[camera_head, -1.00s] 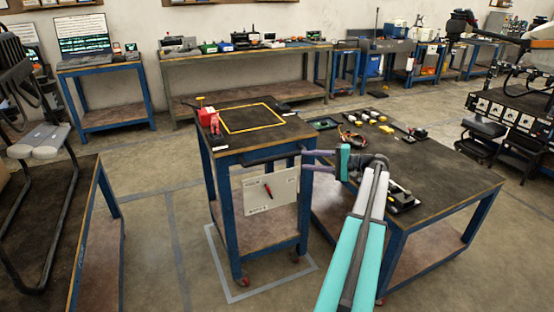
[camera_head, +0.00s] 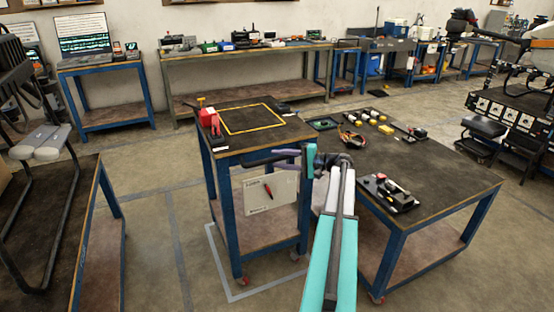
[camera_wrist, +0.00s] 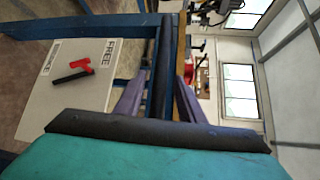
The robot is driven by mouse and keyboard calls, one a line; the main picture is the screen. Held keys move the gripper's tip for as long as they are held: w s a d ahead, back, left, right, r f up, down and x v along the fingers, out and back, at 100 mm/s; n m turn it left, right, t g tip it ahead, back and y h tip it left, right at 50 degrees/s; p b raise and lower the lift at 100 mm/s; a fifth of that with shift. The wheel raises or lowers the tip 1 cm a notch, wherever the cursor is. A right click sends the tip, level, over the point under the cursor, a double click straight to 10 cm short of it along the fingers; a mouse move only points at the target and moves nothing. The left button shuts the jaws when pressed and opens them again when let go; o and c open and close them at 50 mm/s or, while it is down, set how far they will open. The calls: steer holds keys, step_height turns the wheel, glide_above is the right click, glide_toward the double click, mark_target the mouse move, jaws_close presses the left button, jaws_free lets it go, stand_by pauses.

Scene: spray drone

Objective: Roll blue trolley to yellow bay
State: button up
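The blue trolley (camera_head: 228,176) has a dark top, a lower shelf and red castors. It stands within a pale outline on the floor. A dark handle bar (camera_head: 255,162) runs along its near side. Below hangs a white panel (camera_head: 286,194) with a red lever; in the wrist view the panel (camera_wrist: 75,112) reads "FREE" near one edge. My gripper (camera_head: 284,157) is at the right part of the handle. In the wrist view its purple fingers (camera_wrist: 160,82) are apart on either side of the bar (camera_wrist: 163,55). I see no yellow floor bay; a yellow rectangle marks the trolley's top.
A red device (camera_head: 209,121) sits on the trolley top. A workbench (camera_head: 440,178) with small parts stands close at the trolley's right. Another bench (camera_head: 88,185) is at the left, with open floor between it and the trolley. A long bench (camera_head: 245,92) lines the back wall.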

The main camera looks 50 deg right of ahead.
steer(key=shift+w+a+f, duration=0.1)
steer(key=shift+w+a, duration=0.15)
steer(key=shift+w, duration=0.3)
steer(key=shift+c, duration=0.5)
jaws_close()
steer(key=shift+s+a, duration=0.1)
steer(key=shift+s, duration=0.05)
